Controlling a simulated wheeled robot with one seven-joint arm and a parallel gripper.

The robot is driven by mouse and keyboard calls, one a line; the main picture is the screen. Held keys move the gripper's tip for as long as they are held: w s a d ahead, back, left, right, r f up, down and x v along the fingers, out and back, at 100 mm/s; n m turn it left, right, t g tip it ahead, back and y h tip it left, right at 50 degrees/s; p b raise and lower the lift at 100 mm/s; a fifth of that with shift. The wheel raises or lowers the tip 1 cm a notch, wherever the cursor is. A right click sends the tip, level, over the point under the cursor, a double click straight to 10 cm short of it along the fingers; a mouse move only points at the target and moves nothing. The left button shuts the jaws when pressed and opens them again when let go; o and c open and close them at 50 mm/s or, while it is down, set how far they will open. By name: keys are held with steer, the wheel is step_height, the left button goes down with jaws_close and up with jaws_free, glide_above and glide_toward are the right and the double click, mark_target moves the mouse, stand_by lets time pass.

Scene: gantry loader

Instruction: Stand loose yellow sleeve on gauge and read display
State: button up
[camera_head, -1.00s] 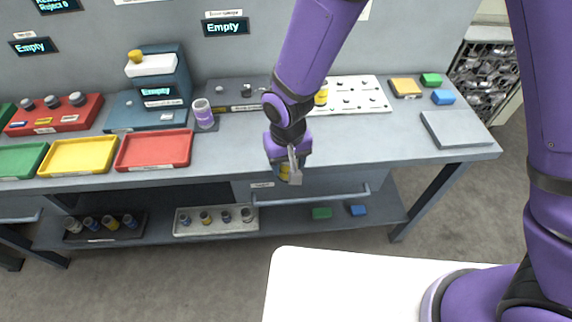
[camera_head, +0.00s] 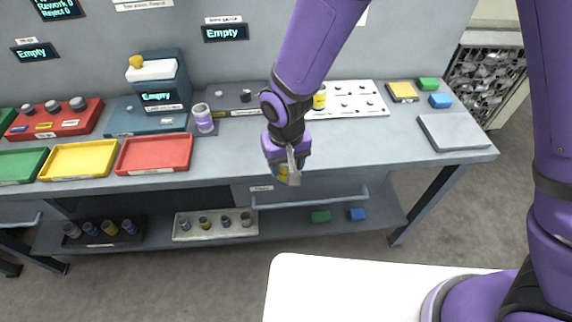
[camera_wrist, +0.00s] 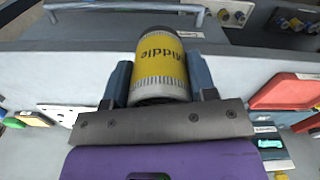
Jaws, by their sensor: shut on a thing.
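My gripper (camera_head: 287,172) is shut on a yellow sleeve, held in front of the bench's front edge. In the wrist view the sleeve (camera_wrist: 160,66) sits between the two blue-grey fingers; it has a yellow band reading "Middle" and pale ends. In the head view it is mostly hidden behind the gripper. The blue-grey gauge (camera_head: 146,116) stands at the back left of the bench with a yellow knob on top, and its display (camera_head: 156,97) reads "Empty". Another yellow-banded sleeve (camera_head: 319,98) stands by the white peg board.
Green, yellow (camera_head: 78,160) and red (camera_head: 155,153) trays line the bench front at left. A purple-banded cup (camera_head: 203,118) stands right of the gauge. The white peg board (camera_head: 350,100) lies behind my gripper. A lower shelf (camera_head: 290,222) carries racks of sleeves. The bench middle is clear.

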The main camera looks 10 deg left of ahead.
steer(key=shift+r, duration=1.55)
steer(key=shift+w, duration=0.1)
